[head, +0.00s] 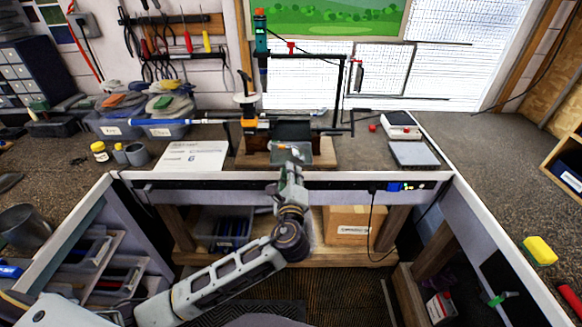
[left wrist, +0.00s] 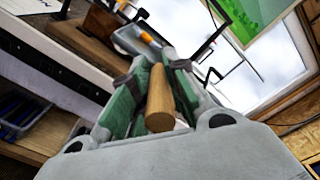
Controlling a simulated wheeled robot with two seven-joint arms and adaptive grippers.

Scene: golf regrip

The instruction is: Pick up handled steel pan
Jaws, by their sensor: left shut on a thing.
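The handled steel pan (head: 291,150) is a small grey metal tray at the front of the wooden stand, below the clamp rig. Its wooden handle (left wrist: 159,103) points toward the camera in the left wrist view, and part of its grey body (left wrist: 130,42) shows beyond. My left gripper (head: 292,166) reaches up to the pan from the front. In the left wrist view its green-padded fingers (left wrist: 150,84) are on both sides of the handle, shut on it. I cannot tell whether the pan rests on the stand or hangs just clear. My right gripper is not in view.
The clamp rig (head: 262,90) with a blue-ended shaft (head: 190,122) stands right behind the pan. A white paper (head: 192,156) lies to the left, a grey flat plate (head: 413,154) to the right. The bench's pale front edge (head: 345,176) runs below the pan.

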